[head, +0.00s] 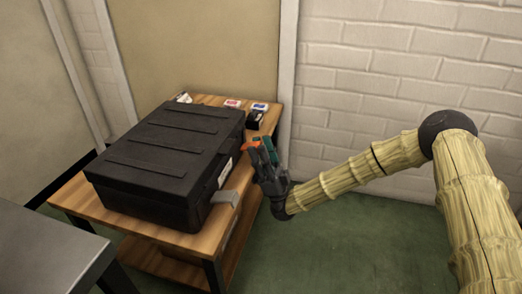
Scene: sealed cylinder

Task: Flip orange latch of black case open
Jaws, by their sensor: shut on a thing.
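The black case (168,160) lies flat with its lid closed on a wooden table, ribs running across its top. A grey flap (224,197) juts from the lower part of its right side, and a pale label is above it. I cannot make out an orange latch on the case.
The wooden table (180,242) has a lower shelf. Small boxes, red-and-white (233,103) and blue-and-white (259,106), and a dark item (254,119) stand behind the case. A grey tabletop (45,250) is at front left. Green floor right of the table is free.

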